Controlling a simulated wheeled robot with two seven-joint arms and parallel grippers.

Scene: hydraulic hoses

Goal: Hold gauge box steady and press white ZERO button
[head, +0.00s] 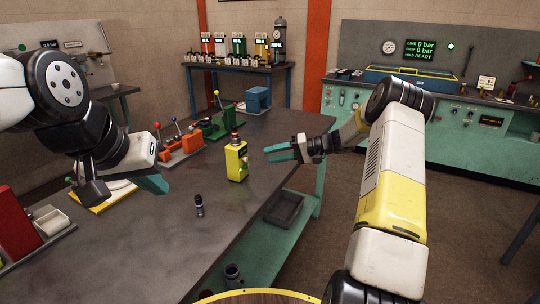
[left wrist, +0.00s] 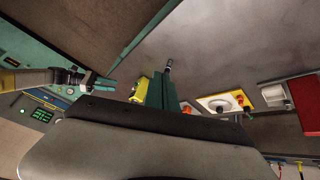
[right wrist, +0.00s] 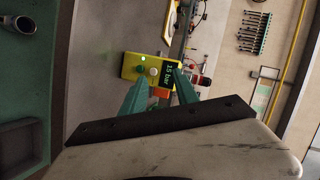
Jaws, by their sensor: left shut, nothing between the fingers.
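The yellow gauge box (head: 235,162) stands upright on the grey workbench (head: 150,250), a red-and-dark fitting on its top. In the right wrist view its face (right wrist: 132,66) shows a dark display, a green light and a white button (right wrist: 153,71). My right gripper (head: 280,153) is open and empty, its teal fingers pointing at the box from the right, apart from it. My left gripper (head: 153,184) is shut and empty above the bench, left of the box. In the left wrist view its fingers (left wrist: 162,92) partly hide the box (left wrist: 140,92).
A small dark fitting (head: 199,205) stands on the bench in front of the box. A yellow-edged tray (head: 112,196), a red block (head: 15,228) and lever units (head: 180,145) line the left side. A blue bin (head: 257,99) stands at the far end. Bench around the box is clear.

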